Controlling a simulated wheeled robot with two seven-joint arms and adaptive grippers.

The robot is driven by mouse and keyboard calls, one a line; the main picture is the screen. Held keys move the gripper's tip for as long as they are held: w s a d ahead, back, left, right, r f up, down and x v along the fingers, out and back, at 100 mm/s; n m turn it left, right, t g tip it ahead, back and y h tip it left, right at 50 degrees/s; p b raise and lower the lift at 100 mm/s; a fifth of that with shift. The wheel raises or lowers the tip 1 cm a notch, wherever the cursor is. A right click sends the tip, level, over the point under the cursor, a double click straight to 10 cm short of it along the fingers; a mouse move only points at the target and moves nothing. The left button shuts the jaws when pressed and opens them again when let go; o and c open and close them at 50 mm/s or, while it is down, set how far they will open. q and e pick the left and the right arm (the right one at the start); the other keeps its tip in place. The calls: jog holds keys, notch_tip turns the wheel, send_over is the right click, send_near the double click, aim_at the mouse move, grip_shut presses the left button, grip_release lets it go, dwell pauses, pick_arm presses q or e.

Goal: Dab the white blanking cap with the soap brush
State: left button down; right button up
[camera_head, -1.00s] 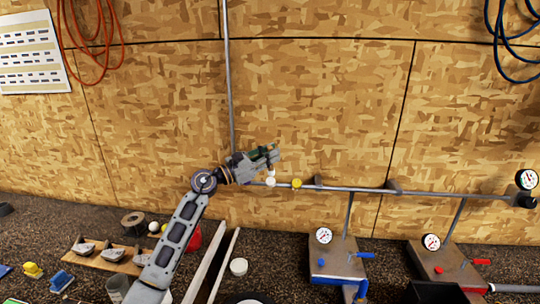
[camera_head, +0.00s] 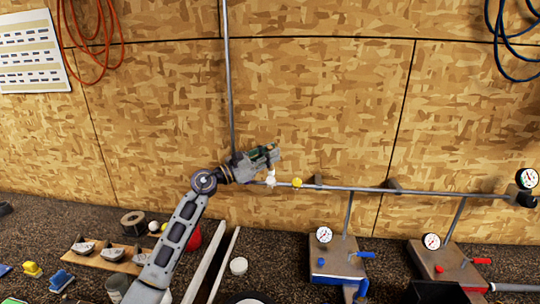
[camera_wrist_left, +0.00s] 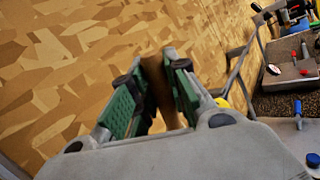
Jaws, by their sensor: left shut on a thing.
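My left gripper (camera_head: 272,154) is in front of the wall, just above the left end of the long grey pipe. In the left wrist view its green-padded fingers (camera_wrist_left: 158,75) are closed on a brown handle (camera_wrist_left: 160,95), which I take to be the soap brush. The white blanking cap (camera_head: 271,183) is at the pipe's left end, directly below the gripper. A pale tip shows between gripper and cap; brush end and cap merge there, and I cannot tell whether they touch. My right gripper is not in view.
A yellow piece (camera_head: 297,183) sits on the pipe (camera_head: 350,189) right of the cap. Two gauge stands (camera_head: 338,262) are at the right.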

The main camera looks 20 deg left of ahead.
pick_arm(q)
jog(key=shift+f, duration=0.15)
dwell(0.9)
dwell(0.8)
jog(key=shift+r+p, duration=1.1)
jog(key=shift+r, duration=0.9)
jog(key=shift+r+p, duration=1.05)
jog(key=shift+r, duration=0.55)
